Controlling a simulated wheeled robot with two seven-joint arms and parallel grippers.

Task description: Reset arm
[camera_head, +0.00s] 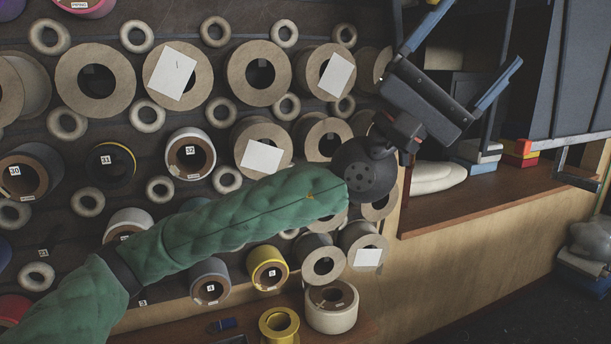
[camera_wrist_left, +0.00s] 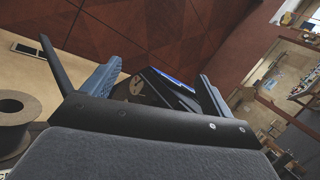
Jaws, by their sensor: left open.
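My left arm, in a green padded sleeve, reaches from the lower left across the head view. Its left gripper (camera_head: 463,54) is at the upper right, in front of the right end of the roll rack and the shelf. Its two blue-padded fingers are spread wide with nothing held between them. The wrist view also shows the open left gripper (camera_wrist_left: 158,84), with a dark, partly blue thing visible beyond the fingers. Canvas rolls (camera_head: 95,52) are set end-on in the rack; none touches the fingers. My right gripper is not in view.
A white roll (camera_head: 331,318) and a yellow roll (camera_head: 279,333) stand on the ledge below the rack. A wooden shelf (camera_head: 470,208) at the right holds small boxes (camera_head: 477,152) and a pale rounded item (camera_head: 437,178). Dark upright panels stand at the upper right.

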